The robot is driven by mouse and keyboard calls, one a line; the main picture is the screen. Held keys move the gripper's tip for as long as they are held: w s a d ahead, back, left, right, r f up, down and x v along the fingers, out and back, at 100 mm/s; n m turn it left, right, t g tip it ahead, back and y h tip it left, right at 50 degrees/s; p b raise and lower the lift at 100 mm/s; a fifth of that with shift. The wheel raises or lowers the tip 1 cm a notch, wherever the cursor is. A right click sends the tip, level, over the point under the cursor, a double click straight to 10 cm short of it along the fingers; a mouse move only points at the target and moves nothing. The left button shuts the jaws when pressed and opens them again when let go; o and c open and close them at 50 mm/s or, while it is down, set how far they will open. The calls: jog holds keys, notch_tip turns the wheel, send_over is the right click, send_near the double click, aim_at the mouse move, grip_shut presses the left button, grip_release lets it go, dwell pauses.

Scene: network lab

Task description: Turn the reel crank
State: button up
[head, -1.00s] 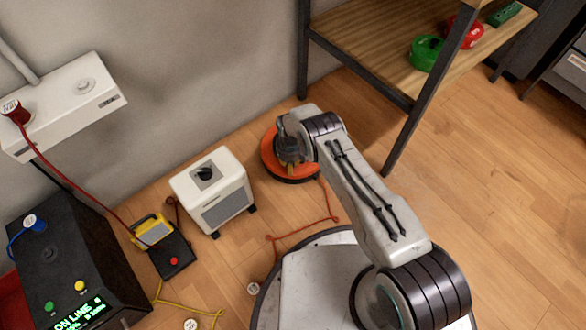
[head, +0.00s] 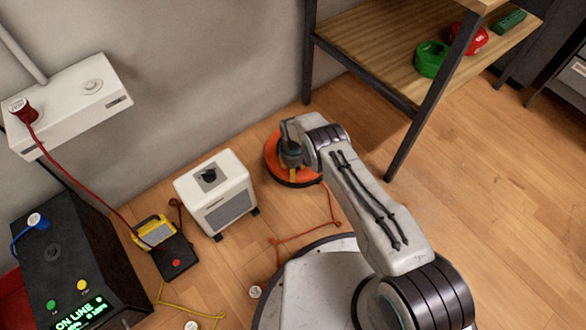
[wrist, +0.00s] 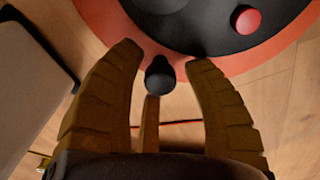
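The reel (head: 272,168) is an orange disc with a dark centre, lying on the floor by the wall. My gripper (head: 290,170) is over it and hides much of it. In the wrist view the reel's orange rim (wrist: 290,38) and black hub (wrist: 205,30) show beyond my gripper (wrist: 168,75). Its brown fingers are spread apart. A red knob (wrist: 246,19) sits on the hub, beyond the right finger. A small black knob (wrist: 160,76) shows between the fingertips; I cannot tell whether it belongs to the crank or whether the fingers touch it.
A white box (head: 217,196) stands left of the reel. A wooden shelf (head: 385,60) with dark legs is at the right. A red cord (head: 305,232) runs from the reel across the floor. A black console (head: 75,255) is at the lower left.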

jog(key=shift+o, duration=0.5)
jog(key=shift+r, duration=0.1)
jog(key=shift+w+r, duration=0.1)
jog(key=shift+r, duration=0.7)
notch_tip(320, 180, up, 10)
jog(key=shift+r, duration=0.1)
